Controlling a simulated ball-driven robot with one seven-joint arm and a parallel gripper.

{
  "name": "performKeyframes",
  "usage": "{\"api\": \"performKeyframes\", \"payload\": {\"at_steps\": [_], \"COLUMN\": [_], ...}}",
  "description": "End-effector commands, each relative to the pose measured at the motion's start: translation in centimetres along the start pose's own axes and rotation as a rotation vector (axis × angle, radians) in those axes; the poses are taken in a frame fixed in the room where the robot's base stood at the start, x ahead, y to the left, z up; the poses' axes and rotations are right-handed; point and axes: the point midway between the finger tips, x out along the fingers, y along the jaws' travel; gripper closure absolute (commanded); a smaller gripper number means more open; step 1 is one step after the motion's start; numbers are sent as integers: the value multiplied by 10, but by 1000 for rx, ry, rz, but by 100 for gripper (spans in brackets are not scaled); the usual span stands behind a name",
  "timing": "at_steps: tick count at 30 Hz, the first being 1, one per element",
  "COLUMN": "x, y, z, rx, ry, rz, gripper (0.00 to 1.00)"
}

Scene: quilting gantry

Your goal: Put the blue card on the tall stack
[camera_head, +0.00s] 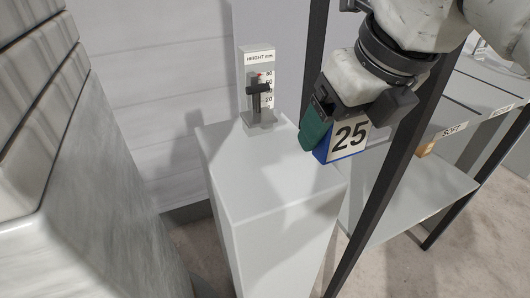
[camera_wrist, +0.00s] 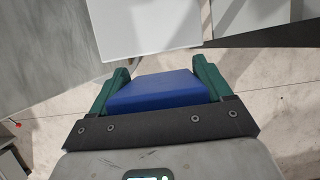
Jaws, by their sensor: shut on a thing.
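A blue card (camera_head: 349,139) with a cream face marked "25" is held in my gripper (camera_head: 326,141). In the wrist view the blue card (camera_wrist: 160,90) sits between two green fingers of my gripper (camera_wrist: 161,82), which are shut on its sides. In the head view one green finger shows and the other is hidden behind the card. The card is over or beside the right edge of a white pedestal top; the gap below it is unclear. Large grey layered blocks (camera_head: 32,90) rise at the left; I cannot tell if they are the tall stack.
The white pedestal (camera_head: 262,185) has a bare top except for a height gauge (camera_head: 259,90) marked in mm at its back. A dark post (camera_head: 398,135) stands close right of the card. Behind it is a grey shelf (camera_head: 425,190) with a "SOFT" label (camera_head: 453,130) and a small orange-brown block (camera_head: 427,148).

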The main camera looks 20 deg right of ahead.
Motion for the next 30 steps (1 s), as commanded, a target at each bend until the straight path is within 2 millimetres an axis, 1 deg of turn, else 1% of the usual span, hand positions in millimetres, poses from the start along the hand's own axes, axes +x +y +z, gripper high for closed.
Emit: {"api": "performKeyframes", "payload": {"at_steps": [4,6,13,15,18,21,28,30], "x": [16,33,73,91,110,123,137,145], "y": [6,9,20,22,25,27,29,30], "z": [17,27,64,67,74,78,83,84], "rx": [0,1,0,1,1,1,1,1], "ry": [4,3,3,4,3,2,1,2], "rz": [1,0,-1,-1,-1,-1,1,-1], "gripper": [51,51,51,51,51,51,51,51]}}
